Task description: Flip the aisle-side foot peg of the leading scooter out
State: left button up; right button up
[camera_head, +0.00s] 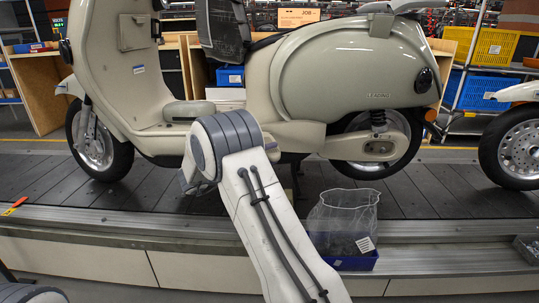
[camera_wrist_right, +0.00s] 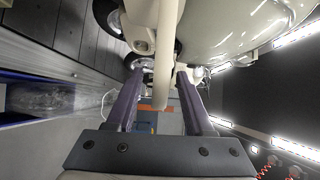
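The cream scooter (camera_head: 345,80) stands upright on the slat conveyor, facing left. My right arm reaches up to its lower side, below the seat, and hides that area in the head view. In the right wrist view the scooter's body (camera_wrist_right: 235,25) is at the upper right. A pale rod, seemingly the foot peg (camera_wrist_right: 164,60), runs down between the fingers of my right gripper (camera_wrist_right: 159,82). The fingers are apart, one on each side of the rod, with a visible gap at least on the left. Only a bit of my left arm shows at the bottom left; its gripper is out of view.
A second scooter's wheel (camera_head: 520,148) stands at the right. A blue bin (camera_head: 345,262) with a clear bag sits on the conveyor's near ledge, right of my arm. Dark slats (camera_head: 420,190) are bare between the scooters. Shelves with crates stand behind.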

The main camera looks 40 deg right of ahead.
jog(key=a+p, duration=0.2)
jog(key=a, duration=0.8)
jog(key=shift+w+a, duration=0.15)
jog(key=shift+a, duration=0.05)
jog(key=shift+w, duration=0.1)
